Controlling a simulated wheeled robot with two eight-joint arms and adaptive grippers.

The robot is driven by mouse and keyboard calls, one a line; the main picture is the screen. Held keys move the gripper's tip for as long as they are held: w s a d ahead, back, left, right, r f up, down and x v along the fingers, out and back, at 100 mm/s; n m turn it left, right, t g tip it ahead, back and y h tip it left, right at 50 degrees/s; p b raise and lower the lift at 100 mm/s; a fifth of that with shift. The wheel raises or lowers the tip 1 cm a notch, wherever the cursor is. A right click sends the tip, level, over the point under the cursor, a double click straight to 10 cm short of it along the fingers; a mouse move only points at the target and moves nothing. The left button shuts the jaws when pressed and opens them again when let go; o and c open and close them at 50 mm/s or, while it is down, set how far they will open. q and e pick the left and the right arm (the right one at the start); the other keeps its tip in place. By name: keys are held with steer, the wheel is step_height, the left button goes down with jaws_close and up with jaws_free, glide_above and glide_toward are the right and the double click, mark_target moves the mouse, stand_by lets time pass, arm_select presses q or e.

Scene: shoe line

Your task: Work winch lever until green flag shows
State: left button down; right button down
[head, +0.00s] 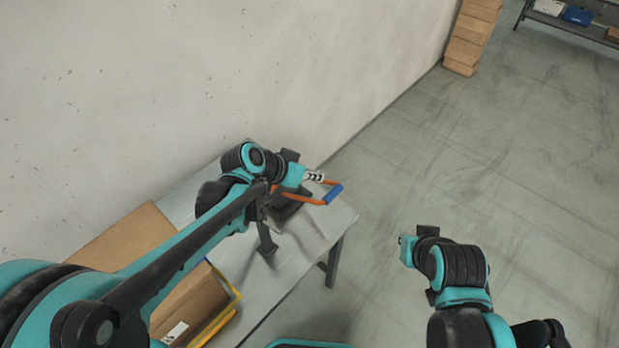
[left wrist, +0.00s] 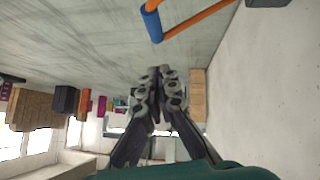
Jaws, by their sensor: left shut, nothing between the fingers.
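The winch lever is an orange bent bar with a blue grip (head: 333,193) at its outer end, over the right end of the table in the head view. The blue grip also shows at the top of the left wrist view (left wrist: 152,24). The dark winch body (head: 287,208) is mostly hidden behind my left arm. My left gripper (head: 316,176) is shut and empty, close beside the lever's orange bar; its closed fingers show in the left wrist view (left wrist: 158,76), apart from the blue grip. My right arm is at the lower right; its fingers cannot be made out. I see no green flag.
The grey table (head: 335,222) stands against the pale wall. A cardboard box (head: 134,244) and a yellow-edged item (head: 216,322) lie at its left. Stacked boxes (head: 470,38) and a shelf (head: 560,22) stand far back. The floor on the right is clear.

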arm_select(q)
steer(key=b, duration=0.2)
glide_above(334, 189)
steer(key=s+a, duration=0.1)
steer(key=a, duration=0.1)
step_height(334, 189, down, 4)
steer(key=shift+s+a+f, duration=0.1)
steer(key=shift+s+f, duration=0.1)
steer(key=shift+f, duration=0.45)
steer(key=shift+s+f, duration=0.15)
steer(key=shift+f, duration=0.45)
steer(key=shift+f+b, duration=0.3)
steer(key=shift+f, duration=0.15)
steer(key=shift+s, duration=0.1)
